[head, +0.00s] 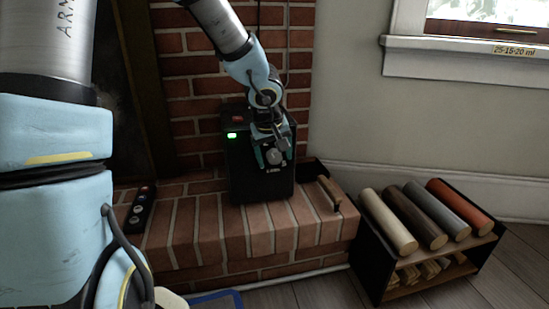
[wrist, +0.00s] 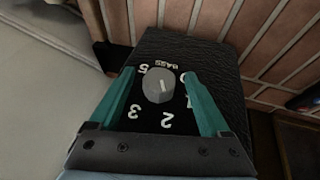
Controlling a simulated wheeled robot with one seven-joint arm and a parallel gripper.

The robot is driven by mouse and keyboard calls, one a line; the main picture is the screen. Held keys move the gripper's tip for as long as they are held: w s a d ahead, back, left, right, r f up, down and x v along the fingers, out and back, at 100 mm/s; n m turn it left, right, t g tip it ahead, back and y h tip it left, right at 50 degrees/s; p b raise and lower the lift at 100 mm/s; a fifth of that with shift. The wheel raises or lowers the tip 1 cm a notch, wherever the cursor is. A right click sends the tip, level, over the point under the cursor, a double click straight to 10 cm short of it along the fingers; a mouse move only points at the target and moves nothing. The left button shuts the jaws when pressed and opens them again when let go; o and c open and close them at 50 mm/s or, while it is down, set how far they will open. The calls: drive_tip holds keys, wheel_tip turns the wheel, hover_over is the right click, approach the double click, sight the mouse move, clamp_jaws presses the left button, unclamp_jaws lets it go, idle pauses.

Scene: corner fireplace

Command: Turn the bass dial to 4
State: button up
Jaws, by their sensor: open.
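The bass dial is a grey round knob (wrist: 158,86) on the black face of a box (head: 240,172) standing on the brick hearth. In the head view my gripper (head: 273,152) covers part of the box front.
A green light (head: 232,135) glows on the box. A dark strip with knobs (head: 140,208) lies left on the brick hearth (head: 205,225). A wooden-handled item (head: 330,193) lies right of the box. A rack (head: 368,254) holding several logs stands on the floor at right.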

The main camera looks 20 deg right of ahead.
drive_tip(key=shift+c, duration=0.3)
clamp_jaws()
